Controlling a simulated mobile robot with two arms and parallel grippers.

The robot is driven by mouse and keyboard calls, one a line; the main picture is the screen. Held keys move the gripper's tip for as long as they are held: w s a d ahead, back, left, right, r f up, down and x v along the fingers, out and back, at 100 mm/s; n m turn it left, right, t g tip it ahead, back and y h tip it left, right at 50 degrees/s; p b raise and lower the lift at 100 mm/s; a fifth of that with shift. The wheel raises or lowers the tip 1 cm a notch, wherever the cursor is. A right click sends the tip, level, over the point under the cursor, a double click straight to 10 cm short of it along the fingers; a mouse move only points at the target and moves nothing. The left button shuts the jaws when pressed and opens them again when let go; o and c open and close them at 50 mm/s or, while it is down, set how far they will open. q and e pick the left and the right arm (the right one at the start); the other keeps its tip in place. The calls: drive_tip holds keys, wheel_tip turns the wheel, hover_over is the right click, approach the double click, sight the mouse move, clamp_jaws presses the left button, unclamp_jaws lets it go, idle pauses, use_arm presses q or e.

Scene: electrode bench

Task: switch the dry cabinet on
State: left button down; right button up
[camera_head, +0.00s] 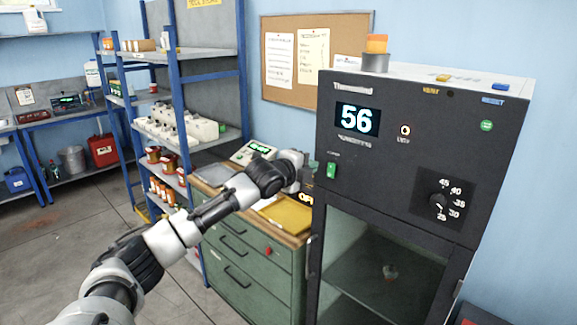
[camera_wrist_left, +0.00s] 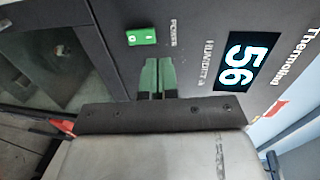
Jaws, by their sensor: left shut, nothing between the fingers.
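The dry cabinet (camera_head: 400,95) is a dark grey box with a glass door and a lit display (camera_head: 356,119) reading 56. Its green power switch (camera_head: 331,170) sits below the display at the left. The switch also shows in the left wrist view (camera_wrist_left: 141,36), marked with a small circle. My left gripper (camera_head: 313,177) is in front of the cabinet's left edge, close to the switch. In the wrist view its green fingers (camera_wrist_left: 158,64) are shut and empty, just beside the switch; whether they touch the panel I cannot tell. My right gripper is not in view.
The panel also has a small lamp (camera_head: 405,130) and a numbered dial (camera_head: 438,202). An orange-topped beacon (camera_head: 377,52) and yellow and blue buttons are on top. A green drawer bench (camera_head: 235,262) and blue shelving (camera_head: 180,100) stand left.

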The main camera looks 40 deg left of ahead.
use_arm(q)
drive_tip(key=s+r+b, duration=0.2)
drive_tip(key=s, duration=0.3)
drive_tip(key=shift+s+r+b, duration=0.25)
drive_tip(key=shift+r+b, duration=0.05)
drive_tip(key=shift+r, duration=0.1)
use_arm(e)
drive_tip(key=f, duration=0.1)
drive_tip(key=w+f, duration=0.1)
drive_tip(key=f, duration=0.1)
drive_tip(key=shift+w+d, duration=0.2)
use_arm(q)
drive_tip(key=shift+s+a, duration=0.1)
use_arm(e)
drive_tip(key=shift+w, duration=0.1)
